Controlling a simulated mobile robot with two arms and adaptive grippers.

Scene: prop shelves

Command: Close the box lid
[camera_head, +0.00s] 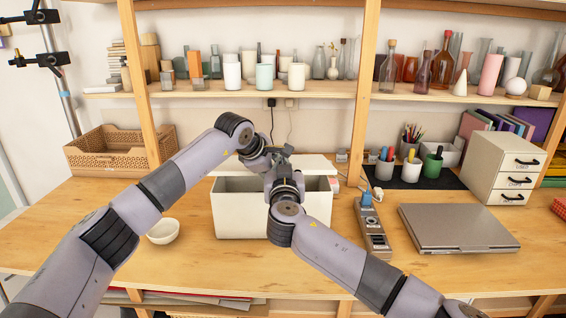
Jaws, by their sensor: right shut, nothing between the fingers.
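A white rectangular box (236,213) stands on the wooden table in the middle of the view. Its top is open and the dark inside shows on both sides of my arms. Its white lid (314,164) is raised at the back edge, partly hidden by my arms. My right gripper (285,174) is over the box opening, shut and empty. My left gripper (279,153) is close to it, near the lid. The two overlap in the picture, so I cannot tell whether either touches the lid, or whether the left jaws are open.
A small white bowl (163,231) is left of the box. A grey power strip-like device (372,230) and a closed laptop (457,228) are to the right. A woven basket (110,152) is at the back left. Wooden shelf posts (363,92) rise behind the box.

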